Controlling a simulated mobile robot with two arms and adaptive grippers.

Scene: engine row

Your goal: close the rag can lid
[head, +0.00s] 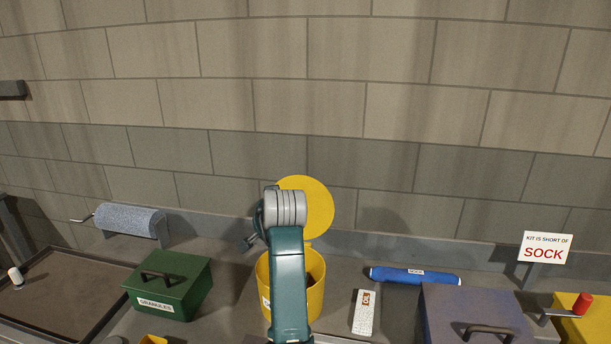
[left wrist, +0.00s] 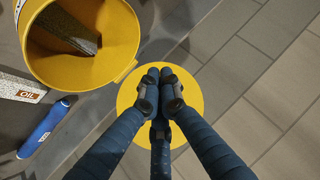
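The yellow rag can (head: 262,290) stands on the bench, open at the top. Its round yellow lid (head: 318,200) stands up at the back of the rim, in front of the wall. My left arm reaches across the can, and its wrist covers part of the lid. My left gripper is mostly hidden behind that wrist in the head view. In the left wrist view my left gripper (left wrist: 160,88) has its fingers drawn together, with the lid (left wrist: 190,90) behind them. I cannot tell whether they touch it. Something grey lies inside the can (left wrist: 128,72). My right gripper is not in view.
A green granules box (head: 170,285) and a paper roll (head: 130,220) are left of the can. To the right are an oil-marked white item (head: 364,313), a blue sock roll (head: 415,275), a grey-purple box with a handle (head: 470,305) and a sign (head: 545,247).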

